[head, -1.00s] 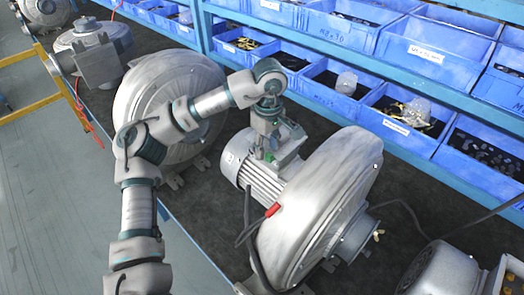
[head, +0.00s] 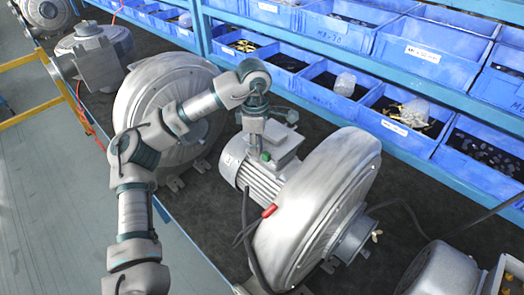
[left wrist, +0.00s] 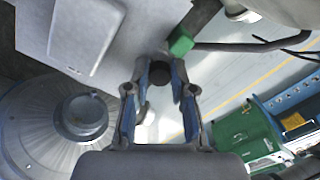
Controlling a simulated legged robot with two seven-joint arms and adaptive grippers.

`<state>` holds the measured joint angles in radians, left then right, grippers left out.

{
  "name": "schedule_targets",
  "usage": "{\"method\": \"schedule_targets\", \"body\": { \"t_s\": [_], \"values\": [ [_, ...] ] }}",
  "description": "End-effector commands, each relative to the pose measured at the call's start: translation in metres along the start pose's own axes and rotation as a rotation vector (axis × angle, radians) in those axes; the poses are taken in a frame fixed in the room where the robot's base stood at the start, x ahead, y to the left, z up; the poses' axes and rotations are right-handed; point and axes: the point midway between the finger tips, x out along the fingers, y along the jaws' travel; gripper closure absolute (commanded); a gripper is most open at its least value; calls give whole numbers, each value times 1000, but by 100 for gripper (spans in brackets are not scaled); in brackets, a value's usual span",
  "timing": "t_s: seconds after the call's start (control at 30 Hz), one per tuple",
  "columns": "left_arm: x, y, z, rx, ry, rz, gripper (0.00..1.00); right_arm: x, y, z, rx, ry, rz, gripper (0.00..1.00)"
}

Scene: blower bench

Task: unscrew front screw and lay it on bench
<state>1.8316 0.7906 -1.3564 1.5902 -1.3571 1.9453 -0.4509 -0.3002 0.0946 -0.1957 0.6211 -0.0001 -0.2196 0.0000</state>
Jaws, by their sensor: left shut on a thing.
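The blower with a grey motor (head: 262,186) and a large silver housing (head: 318,205) stands on the dark bench (head: 208,222). A grey terminal box (head: 283,143) sits on the motor, with a small green part (head: 266,156) at its side. My left gripper (head: 254,152) points down beside the box. In the left wrist view, its fingers (left wrist: 160,75) are closed around a small dark round thing (left wrist: 159,74), which looks like the screw's head. The grey box (left wrist: 85,38) and the green part (left wrist: 181,42) show above. The screw's shaft is hidden.
Another blower (head: 150,95) stands behind my left arm. Blue bins (head: 395,110) with parts line the shelves behind. Dark bench surface is bare in front of the motor.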

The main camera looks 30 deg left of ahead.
Motion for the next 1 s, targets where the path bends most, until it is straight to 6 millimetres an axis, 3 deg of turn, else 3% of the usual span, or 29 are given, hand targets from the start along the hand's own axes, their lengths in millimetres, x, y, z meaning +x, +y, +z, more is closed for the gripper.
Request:
{"method": "schedule_targets", "body": {
  "t_s": [0.37,0.7,0.83,1.0],
  "values": [
    [2,0,5,-712,20,7,100,1,-22,-4,5,5,-25,60],
    [1,-2,10,-1342,18,15,100,3,-16,-2,1,2,-18,60],
    [0,-3,12,-1508,17,17,100,3,-13,-2,1,1,-15,60],
    [0,-4,14,-1560,16,18,100,3,-11,-1,0,0,-13,60]
  ]
}}
